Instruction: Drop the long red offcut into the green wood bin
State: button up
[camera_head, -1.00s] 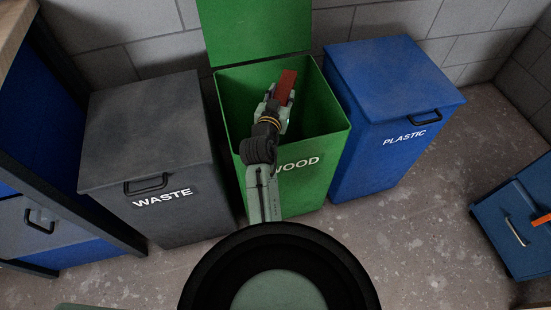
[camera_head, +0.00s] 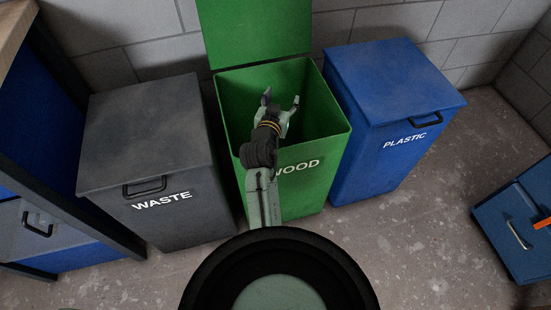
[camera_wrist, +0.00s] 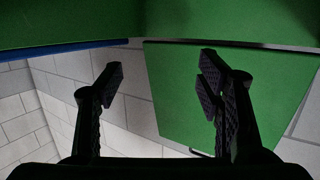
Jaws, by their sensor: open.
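The green wood bin (camera_head: 308,186) stands in the middle of the head view with its lid (camera_head: 255,30) up against the wall. My gripper (camera_head: 281,98) is over the bin's opening, with its fingers spread and nothing between them. In the wrist view my gripper (camera_wrist: 162,80) also shows open and empty, with green bin surfaces around it. The long red offcut is not visible in either view now. The arm and the bin's front wall hide part of the bin's inside, and its floor cannot be seen.
A grey waste bin (camera_head: 150,130) with a closed lid stands to the left. A closed blue plastic bin (camera_head: 390,80) stands to the right. A blue box (camera_head: 515,225) with an orange item (camera_head: 543,223) is at the far right. Bare floor (camera_head: 420,240) lies in front.

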notch_tip(320, 180, up, 10)
dwell(0.5)
